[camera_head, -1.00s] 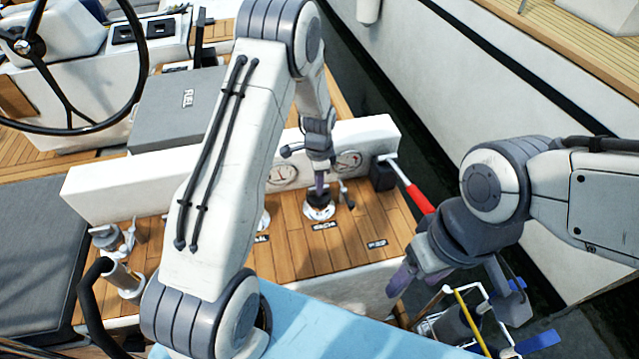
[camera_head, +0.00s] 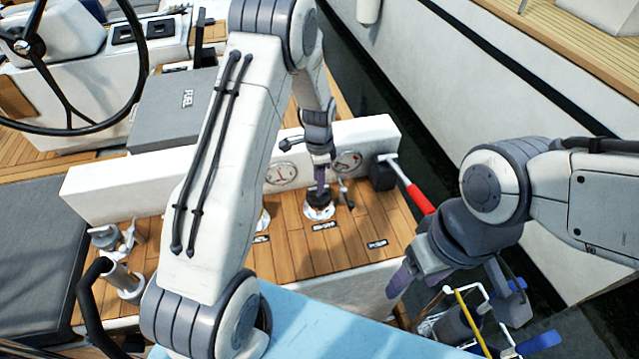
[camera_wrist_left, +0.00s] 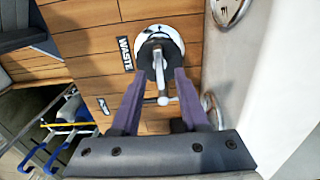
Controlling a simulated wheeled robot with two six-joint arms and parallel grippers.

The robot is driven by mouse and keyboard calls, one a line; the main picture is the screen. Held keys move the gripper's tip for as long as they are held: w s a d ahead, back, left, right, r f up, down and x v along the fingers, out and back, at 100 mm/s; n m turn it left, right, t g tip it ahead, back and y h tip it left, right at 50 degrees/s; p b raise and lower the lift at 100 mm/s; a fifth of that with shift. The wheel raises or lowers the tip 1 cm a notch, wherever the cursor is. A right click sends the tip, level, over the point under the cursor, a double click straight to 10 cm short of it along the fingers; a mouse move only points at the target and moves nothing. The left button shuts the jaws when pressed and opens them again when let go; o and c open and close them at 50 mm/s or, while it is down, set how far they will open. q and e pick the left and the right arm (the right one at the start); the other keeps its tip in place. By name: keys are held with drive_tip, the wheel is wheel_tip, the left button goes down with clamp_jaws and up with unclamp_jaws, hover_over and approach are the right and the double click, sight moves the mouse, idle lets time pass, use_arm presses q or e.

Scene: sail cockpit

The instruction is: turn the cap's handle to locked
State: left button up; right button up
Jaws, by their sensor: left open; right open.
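In the head view the cap (camera_head: 318,194) is partly hidden under my left gripper (camera_head: 320,181). The left gripper's purple fingers, seen in the left wrist view (camera_wrist_left: 160,78), are open, one on each side of the cap and handle. Contact cannot be told. My right gripper (camera_head: 399,281) is open and empty, lower right, away from the cap.
A white upright panel with round gauges (camera_head: 281,174) stands just behind the cap. A red-handled tool (camera_head: 418,198) rests at the plank deck's right end. A grey fuel box (camera_head: 178,108) and steering wheel (camera_head: 70,60) are at upper left. Dark water lies right.

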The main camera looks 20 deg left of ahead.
use_arm(q)
wheel_tip(320, 180, up, 8)
drive_tip(key=shift+r+b, duration=0.25)
drive_tip(key=shift+b, duration=0.2)
drive_tip(key=s+d+r+n, duration=0.2)
drive_tip(key=s+d+r, duration=0.6)
drive_tip(key=s+d, duration=0.45)
drive_tip(key=s+d+r+n, duration=0.1)
drive_tip(key=s, duration=0.7)
drive_tip(key=s+d+r+n+h, duration=0.1)
drive_tip(key=s+d+r, duration=0.1)
drive_tip(key=s, duration=0.7)
drive_tip(key=shift+d, duration=0.25)
drive_tip(key=shift+r, duration=0.1)
